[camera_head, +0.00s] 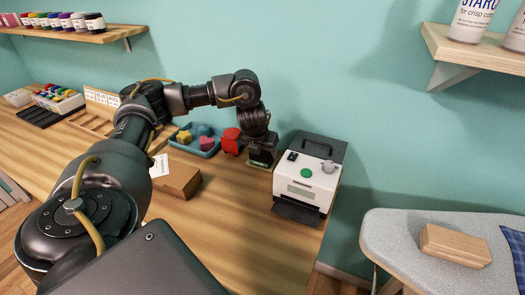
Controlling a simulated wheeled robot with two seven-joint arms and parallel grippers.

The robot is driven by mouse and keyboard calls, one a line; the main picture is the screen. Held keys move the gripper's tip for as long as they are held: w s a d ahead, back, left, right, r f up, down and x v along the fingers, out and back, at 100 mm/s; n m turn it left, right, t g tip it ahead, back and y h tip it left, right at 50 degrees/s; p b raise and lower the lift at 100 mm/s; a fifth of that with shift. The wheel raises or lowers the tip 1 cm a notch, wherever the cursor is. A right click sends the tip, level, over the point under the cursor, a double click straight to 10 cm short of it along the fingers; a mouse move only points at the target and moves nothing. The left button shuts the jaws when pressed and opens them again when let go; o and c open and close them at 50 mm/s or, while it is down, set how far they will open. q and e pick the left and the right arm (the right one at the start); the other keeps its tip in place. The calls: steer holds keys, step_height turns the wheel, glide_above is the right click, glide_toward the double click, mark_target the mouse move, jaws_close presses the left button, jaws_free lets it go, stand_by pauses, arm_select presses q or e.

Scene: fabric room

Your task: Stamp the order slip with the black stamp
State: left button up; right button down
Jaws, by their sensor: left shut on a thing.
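My left gripper (262,150) is at the back of the wooden table, between a red object and a white machine. It is shut on a dark thing that looks like the black stamp (262,163). This thing is mostly covered by the gripper, with a little green showing low on it. I cannot tell whether it touches the table. A white paper with small print, perhaps the order slip (159,166), is at the left end of a wooden block (180,180), partly hidden by my left arm. My right gripper is not in view.
A white machine (305,180) with a green button stands right of the gripper. A red object (231,141) and a blue tray (197,143) of colored shapes are to its left. An ironing board (400,236) with a wooden block (454,245) is at right. Bare table lies in front.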

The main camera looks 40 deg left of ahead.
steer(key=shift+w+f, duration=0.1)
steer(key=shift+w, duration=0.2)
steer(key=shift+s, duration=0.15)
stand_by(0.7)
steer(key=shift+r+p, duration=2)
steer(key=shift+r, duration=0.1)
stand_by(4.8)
